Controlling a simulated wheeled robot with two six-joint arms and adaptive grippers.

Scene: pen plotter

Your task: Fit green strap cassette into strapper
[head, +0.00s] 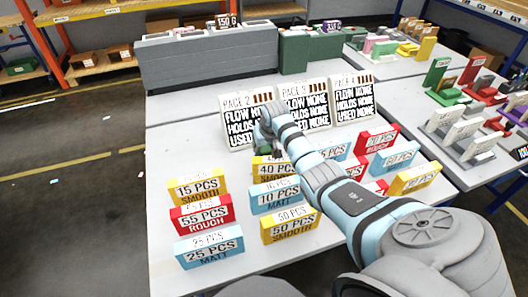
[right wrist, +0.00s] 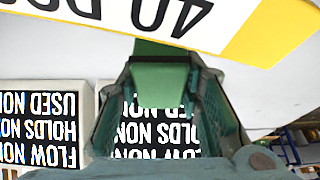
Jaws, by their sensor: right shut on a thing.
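My right gripper (head: 266,128) is over the middle of the near table, in front of the upright page boards. In the right wrist view its fingers (right wrist: 162,66) are shut on a green piece (right wrist: 163,80), which looks like the green strap cassette. Its far end lies against or just in front of a yellow and white block (right wrist: 262,38) with upside-down lettering; I cannot tell whether they touch. I cannot tell which thing is the strapper. My left gripper is not in view.
Yellow, red and blue labelled blocks (head: 204,216) stand in rows on the near table. Three page boards (head: 238,117) stand behind. A grey unit (head: 208,58) and green unit (head: 307,54) line the back. More coloured parts (head: 470,85) crowd the right table.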

